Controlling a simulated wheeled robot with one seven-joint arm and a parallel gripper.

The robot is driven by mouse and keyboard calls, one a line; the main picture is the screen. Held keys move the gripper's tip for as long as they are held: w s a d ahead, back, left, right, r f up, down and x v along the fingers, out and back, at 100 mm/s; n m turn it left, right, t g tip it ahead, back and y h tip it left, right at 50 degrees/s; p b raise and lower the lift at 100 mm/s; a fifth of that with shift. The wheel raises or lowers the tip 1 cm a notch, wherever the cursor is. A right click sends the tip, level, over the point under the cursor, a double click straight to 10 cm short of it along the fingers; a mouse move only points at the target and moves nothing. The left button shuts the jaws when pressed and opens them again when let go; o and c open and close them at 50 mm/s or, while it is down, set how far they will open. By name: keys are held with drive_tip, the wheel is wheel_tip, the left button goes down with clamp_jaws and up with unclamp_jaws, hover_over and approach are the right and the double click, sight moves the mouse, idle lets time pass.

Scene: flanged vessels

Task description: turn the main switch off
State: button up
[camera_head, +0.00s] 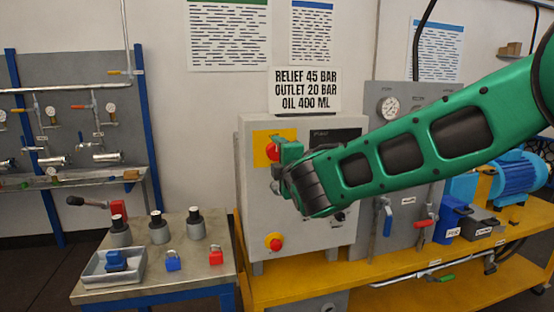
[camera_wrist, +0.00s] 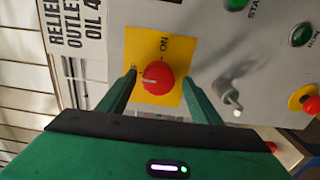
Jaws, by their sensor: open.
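The main switch is a red round knob (camera_wrist: 158,77) on a yellow plate (camera_wrist: 140,42) on the front of a grey cabinet (camera_head: 300,232). In the wrist view an "ON" label is above the knob, and a small white mark on the knob is toward its left side. My gripper (camera_wrist: 160,80) is open, with one green finger on each side of the knob. I cannot tell whether the fingers touch it. In the head view my gripper (camera_head: 283,158) is in front of the plate and hides part of the red knob (camera_head: 271,152).
A red emergency button (camera_head: 274,242) is low on the cabinet. A toggle (camera_wrist: 230,96) and green buttons (camera_wrist: 237,4) are right of the knob in the wrist view. A metal table (camera_head: 205,277) with padlocks and a tray stands left; valves are on the right panel.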

drive_tip(key=v, duration=1)
drive_tip(key=shift+s, duration=0.3)
drive_tip(key=shift+d, duration=0.1)
drive_tip(key=d+f+m+g+h, duration=0.2)
drive_tip(key=d+f+m+h, duration=0.15)
drive_tip(key=d, duration=0.65)
drive_tip(key=d+f+m+g+h, duration=0.25)
drive_tip(key=d+f+m, duration=0.2)
drive_tip(key=d, duration=0.55)
drive_tip(key=s+d+f+m+g+h, duration=0.1)
drive_tip(key=s+d+f+m+g, duration=0.1)
drive_tip(key=s+d+f+m, duration=0.3)
drive_tip(key=s+d+f+m+g+h, duration=0.1)
drive_tip(key=s+d+m+g+h, duration=0.1)
drive_tip(key=d, duration=0.6)
drive_tip(key=s+d+f+m+g+y, duration=0.1)
drive_tip(key=s+d+f+m+g, duration=0.2)
drive_tip(key=s, duration=0.4)
drive_tip(key=s+d+f+m+g, duration=0.2)
drive_tip(key=s+d+m, duration=0.2)
drive_tip(key=s, duration=0.2)
drive_tip(key=s+f+m+g+y, duration=0.2)
drive_tip(key=s+m+g+y, duration=0.1)
drive_tip(key=s, duration=1.2)
drive_tip(key=m+g, duration=0.1)
drive_tip(key=m, duration=0.1)
drive_tip(key=shift+s+a+f+m, duration=0.15)
drive_tip(key=shift+s+a+m, duration=0.15)
drive_tip(key=shift+a+m, duration=0.1)
